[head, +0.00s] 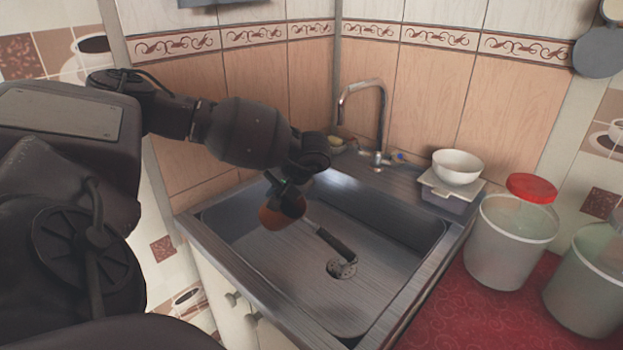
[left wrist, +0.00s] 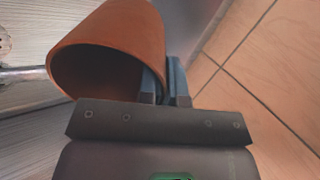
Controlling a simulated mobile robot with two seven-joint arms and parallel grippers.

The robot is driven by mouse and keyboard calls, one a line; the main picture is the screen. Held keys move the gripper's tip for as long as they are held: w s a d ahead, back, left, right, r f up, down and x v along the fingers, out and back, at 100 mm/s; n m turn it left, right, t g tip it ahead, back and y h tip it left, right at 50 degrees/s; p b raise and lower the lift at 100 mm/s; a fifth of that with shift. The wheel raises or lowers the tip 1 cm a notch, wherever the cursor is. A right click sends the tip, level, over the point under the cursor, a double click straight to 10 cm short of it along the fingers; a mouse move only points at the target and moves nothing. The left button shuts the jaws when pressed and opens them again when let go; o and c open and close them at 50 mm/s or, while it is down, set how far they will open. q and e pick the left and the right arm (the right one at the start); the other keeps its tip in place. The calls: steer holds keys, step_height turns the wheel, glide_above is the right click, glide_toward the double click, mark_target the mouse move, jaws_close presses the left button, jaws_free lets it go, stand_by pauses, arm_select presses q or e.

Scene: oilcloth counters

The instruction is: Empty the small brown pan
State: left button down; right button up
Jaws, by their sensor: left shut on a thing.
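The small brown pan (head: 283,210) is held over the sink (head: 270,262) in the head view, tilted on its side, with its dark handle (head: 337,244) pointing down to the right. My left gripper (head: 287,187) is above it, shut on the pan's wall. In the left wrist view the brown pan (left wrist: 103,30) shows its open mouth and shaded inside, and my left gripper's fingers (left wrist: 165,75) pinch its right edge. I cannot see any contents in the part of the inside that shows. My right gripper is not in view.
The sink drain (head: 342,270) lies under the handle's end. A faucet (head: 375,120) stands behind the sink. A white bowl (head: 457,165) on a small container and large tubs (head: 513,240) stand to the right. Tiled walls close off the back.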

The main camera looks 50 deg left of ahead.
arm_select(q)
steer(key=shift+s+a+f+t+h+p, duration=0.3)
steer(key=shift+a+f+h, duration=0.15)
steer(key=shift+a+h, duration=0.3)
steer(key=shift+s+a+f+t+h+p, duration=0.25)
steer(key=shift+a+f+h, duration=0.2)
steer(key=shift+a+h, duration=0.25)
steer(key=shift+s+a+f+t+h+p, duration=0.25)
steer(key=shift+a+f+t+h, duration=0.05)
steer(key=shift+a+f+h, duration=0.45)
steer(key=shift+s+a+f+t+h+p, duration=0.3)
steer(key=shift+a+f+h, duration=0.3)
steer(key=shift+h, duration=0.2)
steer(key=shift+s+a+f+t+h+p, duration=0.25)
steer(key=shift+a+f+h, duration=0.35)
steer(key=shift+a+h, duration=0.15)
